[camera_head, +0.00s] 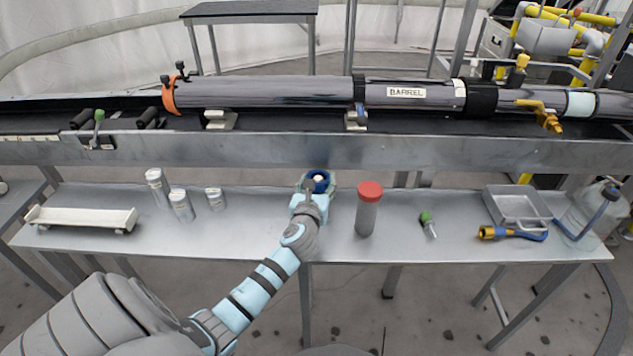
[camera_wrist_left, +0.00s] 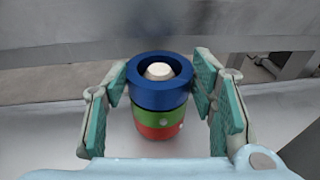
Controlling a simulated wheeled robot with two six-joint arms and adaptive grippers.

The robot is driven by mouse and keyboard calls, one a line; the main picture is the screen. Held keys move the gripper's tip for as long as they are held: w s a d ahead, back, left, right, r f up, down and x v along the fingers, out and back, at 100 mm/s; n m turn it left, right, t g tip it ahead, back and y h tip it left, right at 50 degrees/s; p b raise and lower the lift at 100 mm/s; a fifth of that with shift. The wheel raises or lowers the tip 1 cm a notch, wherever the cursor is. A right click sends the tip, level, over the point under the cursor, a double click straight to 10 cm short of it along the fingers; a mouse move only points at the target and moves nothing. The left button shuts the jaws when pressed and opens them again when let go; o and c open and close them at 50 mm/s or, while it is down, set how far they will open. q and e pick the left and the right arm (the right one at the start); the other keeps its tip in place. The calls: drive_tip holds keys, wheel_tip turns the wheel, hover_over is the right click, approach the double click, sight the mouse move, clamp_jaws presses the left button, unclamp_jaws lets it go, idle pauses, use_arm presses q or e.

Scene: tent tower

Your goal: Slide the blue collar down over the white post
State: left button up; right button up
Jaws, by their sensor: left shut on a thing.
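The blue collar (camera_wrist_left: 160,97) sits around the white post (camera_wrist_left: 159,71), whose pale top shows inside the ring. Below it are a green collar (camera_wrist_left: 155,117) and a red one (camera_wrist_left: 155,132); I cannot tell whether the blue one touches the green. My left gripper (camera_wrist_left: 163,80) has one finger on each side of the blue collar and is shut on it. In the head view, my left gripper (camera_head: 317,187) reaches over the bench to the blue collar (camera_head: 321,187) and the post top (camera_head: 319,178). The gripper hides the lower collars there. My right gripper is not in view.
On the bench (camera_head: 270,235), a red-capped grey cylinder (camera_head: 366,215) stands close to the right of the gripper. Several pale canisters (camera_head: 181,206) stand to the left. A metal beam (camera_head: 270,150) carrying a long barrel (camera_head: 280,92) runs behind. A tray (camera_head: 518,206) sits at right.

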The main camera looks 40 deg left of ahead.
use_arm(q)
drive_tip(key=o, duration=1.4)
drive_tip(key=v, duration=1.2)
drive_tip(key=shift+d, duration=0.1)
